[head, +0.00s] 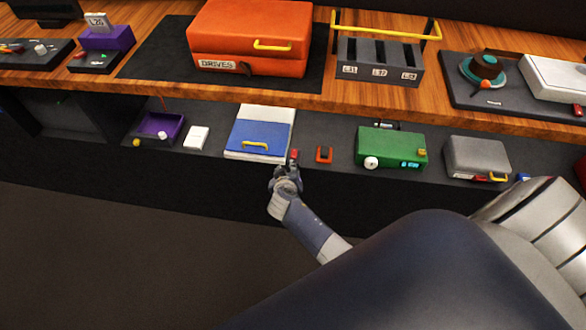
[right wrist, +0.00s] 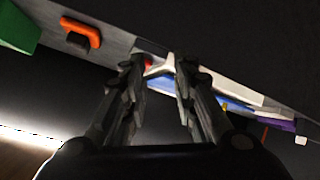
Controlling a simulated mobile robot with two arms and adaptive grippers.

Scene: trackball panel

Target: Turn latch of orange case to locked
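The orange case (head: 250,32) lies shut on a dark mat on the upper wooden counter in the head view. It has a yellow handle (head: 272,45) and a "DRIVES" label on its front. A small dark latch (head: 246,68) sits low on the front, right of the label; its exact setting is too small to tell. My right gripper (head: 289,166) is well below the case, at the front of the lower shelf. In the right wrist view its two fingers (right wrist: 160,66) are apart with nothing held between them. My left gripper is not in view.
The wooden counter edge (head: 330,103) overhangs the lower shelf. Near my right gripper are a blue-and-white case (head: 259,137), a small red object (head: 295,153) and an orange-framed switch (head: 324,155). A slotted grey rack (head: 379,65) with a yellow bar stands right of the orange case.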

